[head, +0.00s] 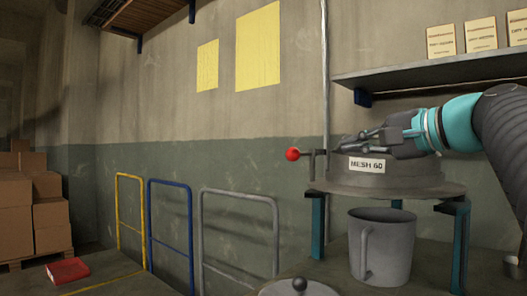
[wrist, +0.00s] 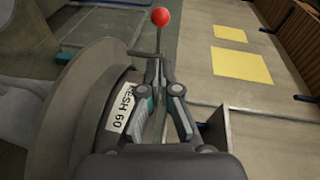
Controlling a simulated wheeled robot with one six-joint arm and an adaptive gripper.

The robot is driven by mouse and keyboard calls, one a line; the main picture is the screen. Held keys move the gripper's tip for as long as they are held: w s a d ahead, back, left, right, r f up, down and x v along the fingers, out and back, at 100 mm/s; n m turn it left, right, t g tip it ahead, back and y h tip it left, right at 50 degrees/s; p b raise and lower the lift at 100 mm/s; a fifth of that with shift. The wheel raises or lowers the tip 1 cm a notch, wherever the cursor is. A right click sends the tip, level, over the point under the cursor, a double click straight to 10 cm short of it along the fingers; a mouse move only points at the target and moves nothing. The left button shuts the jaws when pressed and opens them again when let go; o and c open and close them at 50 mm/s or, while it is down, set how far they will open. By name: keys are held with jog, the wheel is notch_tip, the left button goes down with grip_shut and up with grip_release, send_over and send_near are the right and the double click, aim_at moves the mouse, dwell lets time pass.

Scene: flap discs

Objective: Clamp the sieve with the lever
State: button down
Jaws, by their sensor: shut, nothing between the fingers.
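The sieve (head: 420,172) is a round grey metal drum labelled MESH 60, standing on a round plate on teal legs. Its curved rim and label also show in the wrist view (wrist: 88,92). The lever's red ball (head: 292,154) sticks out to the left of the sieve on a thin rod. In the wrist view the red ball (wrist: 161,17) is beyond my fingertips. My gripper (head: 345,142) reaches in from the right above the label. In the wrist view its fingers (wrist: 158,66) meet at the tips, shut and empty. The lever's base is partly hidden behind them.
A grey jug (head: 381,250) stands under the plate, and a round lid with a dark knob (head: 300,284) lies in front. A wall shelf (head: 430,72) with small boxes is above my arm. Yellow, blue and grey rails (head: 238,192) stand to the left. Air left of the ball is clear.

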aim_at(308, 154)
jog(key=shift+a, duration=0.1)
jog(key=x, duration=1)
jog(key=shift+p, duration=0.45)
